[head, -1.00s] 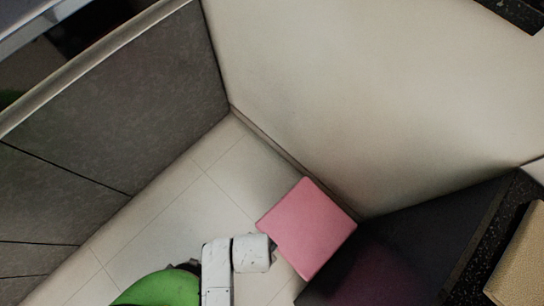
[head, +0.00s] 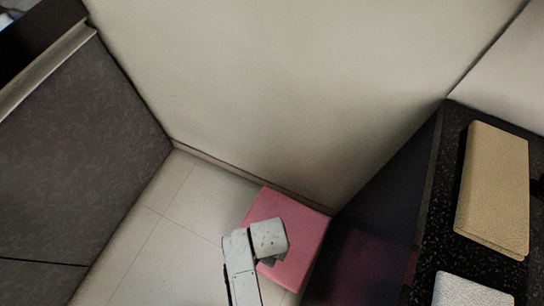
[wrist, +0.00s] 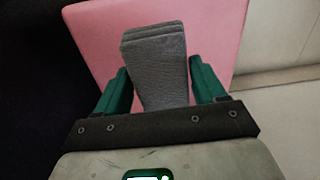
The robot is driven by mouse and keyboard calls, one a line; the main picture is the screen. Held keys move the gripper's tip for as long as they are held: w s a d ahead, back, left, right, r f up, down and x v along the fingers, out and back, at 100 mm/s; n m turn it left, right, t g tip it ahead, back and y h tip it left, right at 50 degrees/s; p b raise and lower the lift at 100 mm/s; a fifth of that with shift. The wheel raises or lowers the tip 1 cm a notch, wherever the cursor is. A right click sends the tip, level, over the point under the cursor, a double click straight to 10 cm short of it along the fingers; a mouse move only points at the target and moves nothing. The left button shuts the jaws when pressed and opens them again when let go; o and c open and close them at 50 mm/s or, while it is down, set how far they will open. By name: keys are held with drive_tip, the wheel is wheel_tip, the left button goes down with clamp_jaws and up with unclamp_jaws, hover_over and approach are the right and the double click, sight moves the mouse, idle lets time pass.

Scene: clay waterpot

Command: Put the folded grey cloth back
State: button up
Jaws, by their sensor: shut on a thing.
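The folded grey cloth (wrist: 155,55) shows in the wrist view as a layered grey bundle between the two green fingers. My gripper (wrist: 158,68) is shut on it. The cloth is in front of a pink square surface (wrist: 88,28), and I cannot tell whether it touches that surface. In the head view my white arm end covers part of the pink square (head: 308,232), and the cloth and the fingers are hidden there.
At the right, a dark speckled counter (head: 447,170) holds a tan folded item (head: 492,190) and a whitish one (head: 470,291). A dark panel stands below the counter, beside the pink square. Grey cabinet fronts (head: 75,160) stand at the left. Pale floor tiles (head: 160,215) are clear between.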

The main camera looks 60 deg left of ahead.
drive_tip(key=w+f, duration=0.1)
drive_tip(key=a+f+b, duration=0.1)
drive_tip(key=shift+w+a+f, duration=0.1)
drive_tip(key=shift+w+f, duration=0.2)
drive_tip(key=shift+w, duration=0.05)
wheel_tip(320, 180, down, 3)
drive_tip(key=shift+w+f+b, duration=0.1)
drive_tip(key=shift+b, duration=0.9)
drive_tip(key=o, duration=0.9)
wheel_tip(320, 180, up, 12)
drive_tip(key=p, duration=0.6)
